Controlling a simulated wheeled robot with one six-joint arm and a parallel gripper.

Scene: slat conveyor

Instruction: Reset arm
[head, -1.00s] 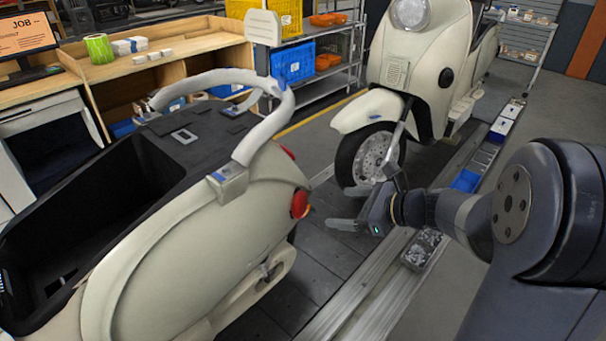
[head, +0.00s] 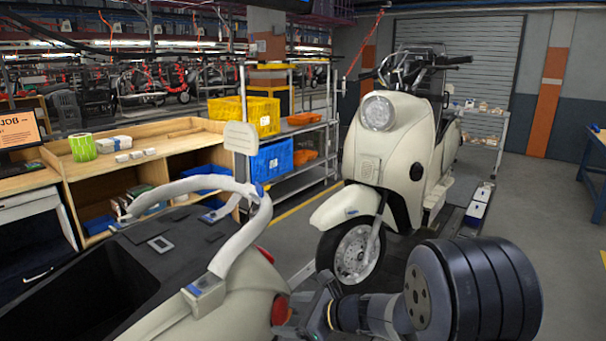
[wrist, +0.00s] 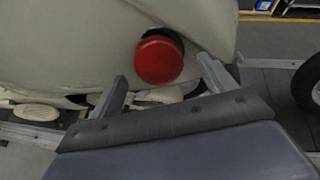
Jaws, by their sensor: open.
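My gripper (wrist: 162,85) is open and empty in the wrist view, with its two fingers apart. Beyond the fingers is the cream rear body of the near scooter (wrist: 75,50) with a round red tail light (wrist: 159,60). I cannot tell whether the fingers touch the scooter. In the head view my arm enters at the lower right, and my gripper is low in the middle, partly cut off by the bottom edge and beside the near scooter (head: 245,305).
A second cream scooter (head: 395,160) stands beyond on the conveyor (head: 300,278). A wooden workbench (head: 180,140) holds a green roll (head: 82,147) at left. A rack (head: 330,130) carries yellow and blue crates. The floor at right (head: 530,220) is clear.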

